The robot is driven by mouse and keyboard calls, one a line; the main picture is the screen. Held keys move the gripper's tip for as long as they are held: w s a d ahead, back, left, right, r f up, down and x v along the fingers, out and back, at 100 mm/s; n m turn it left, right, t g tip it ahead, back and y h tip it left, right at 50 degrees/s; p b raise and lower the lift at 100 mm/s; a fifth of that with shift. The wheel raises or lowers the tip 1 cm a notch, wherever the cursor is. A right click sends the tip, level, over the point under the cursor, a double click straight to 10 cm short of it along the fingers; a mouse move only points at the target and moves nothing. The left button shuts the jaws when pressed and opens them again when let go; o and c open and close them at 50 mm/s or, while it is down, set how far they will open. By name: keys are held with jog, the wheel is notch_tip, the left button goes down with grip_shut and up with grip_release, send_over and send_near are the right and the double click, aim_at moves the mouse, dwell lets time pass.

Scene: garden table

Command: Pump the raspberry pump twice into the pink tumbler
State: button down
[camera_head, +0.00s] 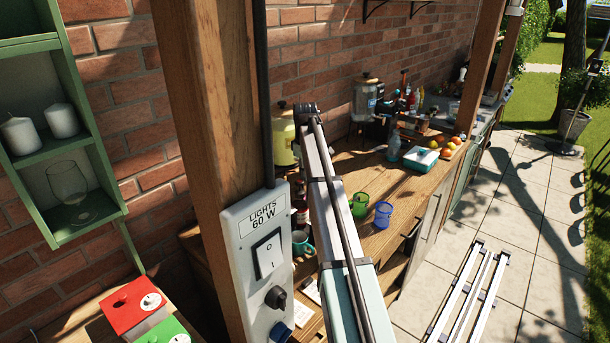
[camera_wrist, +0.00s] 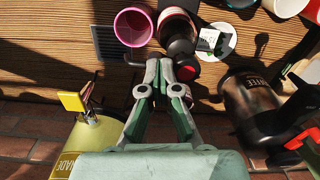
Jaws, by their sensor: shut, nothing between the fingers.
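In the wrist view my gripper (camera_wrist: 158,66) is shut and empty, with its fingertips pointing up the picture. A dark pump bottle with a reddish label (camera_wrist: 178,32) stands just beyond and right of the fingertips. The pink tumbler (camera_wrist: 133,27) stands left of the bottle, seen from above, near the spout. The label is not readable, so the flavour cannot be told. In the head view the arm and post hide the gripper and the pink tumbler.
A yellow lemonade dispenser (camera_wrist: 95,140) and a dark coffee dispenser (camera_wrist: 252,105) flank my gripper. A green tumbler (camera_head: 359,204) and a blue tumbler (camera_head: 382,214) stand on the counter. A wooden post (camera_head: 215,130) carries a light switch (camera_head: 262,235).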

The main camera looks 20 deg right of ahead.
jog(key=shift+r+p, duration=0.55)
jog(key=shift+r, duration=0.7)
jog(key=shift+r+p, duration=1.05)
jog(key=shift+r, duration=0.85)
notch_tip(320, 180, up, 2)
jog(key=shift+r, duration=0.1)
